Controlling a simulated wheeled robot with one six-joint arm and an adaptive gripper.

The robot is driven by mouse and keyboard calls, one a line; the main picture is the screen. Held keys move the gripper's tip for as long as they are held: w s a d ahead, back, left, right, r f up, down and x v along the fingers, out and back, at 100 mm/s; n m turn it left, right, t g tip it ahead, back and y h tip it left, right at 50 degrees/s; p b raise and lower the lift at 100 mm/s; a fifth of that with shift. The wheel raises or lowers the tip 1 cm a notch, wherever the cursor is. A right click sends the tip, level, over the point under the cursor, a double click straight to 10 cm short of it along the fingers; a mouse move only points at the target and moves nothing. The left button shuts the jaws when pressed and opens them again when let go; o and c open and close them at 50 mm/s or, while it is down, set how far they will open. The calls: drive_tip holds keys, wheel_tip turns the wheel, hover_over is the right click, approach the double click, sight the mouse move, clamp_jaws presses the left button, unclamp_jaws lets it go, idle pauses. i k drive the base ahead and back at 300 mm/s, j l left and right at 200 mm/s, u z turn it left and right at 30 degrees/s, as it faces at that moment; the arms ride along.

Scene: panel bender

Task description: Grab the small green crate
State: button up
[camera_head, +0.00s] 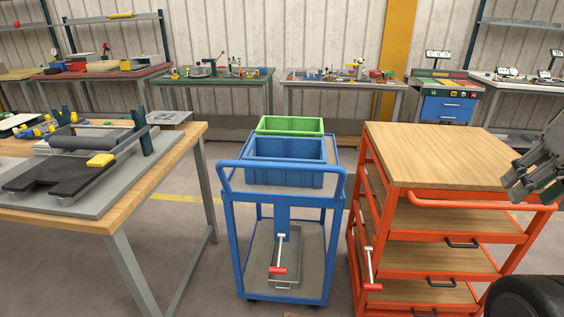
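The small green crate (290,125) sits on the top shelf of a blue cart (225,165), at the cart's far end. It stands behind a blue crate (287,150), which hides the lower part of its near side. My gripper (517,190) is at the right edge of the picture, above the right end of the orange cart and far from the green crate. Its fingers are only partly in view, and I cannot tell whether they are open or shut. I see nothing clearly held in it.
An orange cart with a bare wooden top (435,150) stands right of the blue cart. A wooden workbench (180,140) with a bending tool is on the left. Gaps of floor separate them. A metal tray (262,258) lies on the blue cart's lower shelf. Several benches line the back wall.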

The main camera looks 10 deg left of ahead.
sight(275, 126)
drive_tip(key=i+j+u, duration=0.55)
drive_tip(key=i, duration=0.25)
